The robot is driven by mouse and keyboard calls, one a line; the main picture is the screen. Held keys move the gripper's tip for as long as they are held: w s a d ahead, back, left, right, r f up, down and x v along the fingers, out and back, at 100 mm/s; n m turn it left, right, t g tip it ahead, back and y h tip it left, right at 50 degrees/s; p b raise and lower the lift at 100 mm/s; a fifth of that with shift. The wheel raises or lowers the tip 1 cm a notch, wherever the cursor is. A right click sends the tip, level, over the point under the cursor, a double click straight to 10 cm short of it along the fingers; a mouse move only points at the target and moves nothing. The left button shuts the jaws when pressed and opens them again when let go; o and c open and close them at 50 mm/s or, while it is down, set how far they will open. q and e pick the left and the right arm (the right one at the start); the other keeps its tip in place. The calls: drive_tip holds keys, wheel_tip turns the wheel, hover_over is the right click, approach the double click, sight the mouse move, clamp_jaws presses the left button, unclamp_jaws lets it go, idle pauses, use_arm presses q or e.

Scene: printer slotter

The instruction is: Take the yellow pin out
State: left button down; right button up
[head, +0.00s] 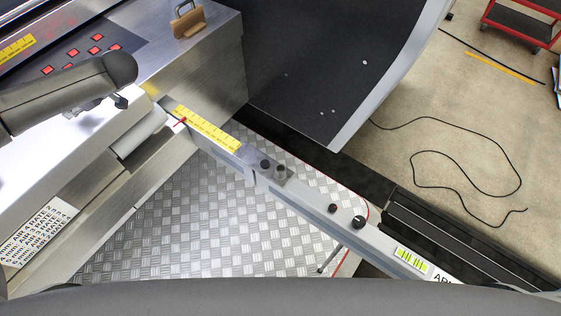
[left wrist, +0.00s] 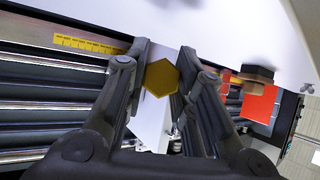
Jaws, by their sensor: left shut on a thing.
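The yellow pin (left wrist: 160,78) shows in the left wrist view as a yellow hexagonal head between the two dark fingers of my left gripper (left wrist: 164,52). The fingers are closed on it from both sides. A white surface lies behind the pin, and I cannot tell whether the pin still sits in a hole. In the head view my left arm comes in from the left over the machine, and the dark gripper parts (head: 100,104) show only partly below it. The pin is hidden there. My right gripper is not in view.
A machine panel with red buttons (head: 96,38) and a brown-handled block (head: 187,19) lies beyond my arm. A metal rail with a yellow scale (head: 208,128) and black knobs (head: 358,221) runs toward lower right, above a checkered metal plate (head: 190,220). A black cable (head: 420,187) lies on the floor.

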use_arm(q)
drive_tip(key=shift+f, duration=0.15)
drive_tip(key=shift+f+b, duration=0.45)
drive_tip(key=shift+f, duration=0.3)
drive_tip(key=shift+f, duration=0.15)
drive_tip(key=c, duration=1.1)
unclamp_jaws()
drive_tip(key=shift+c, duration=0.2)
drive_tip(key=shift+d, duration=0.1)
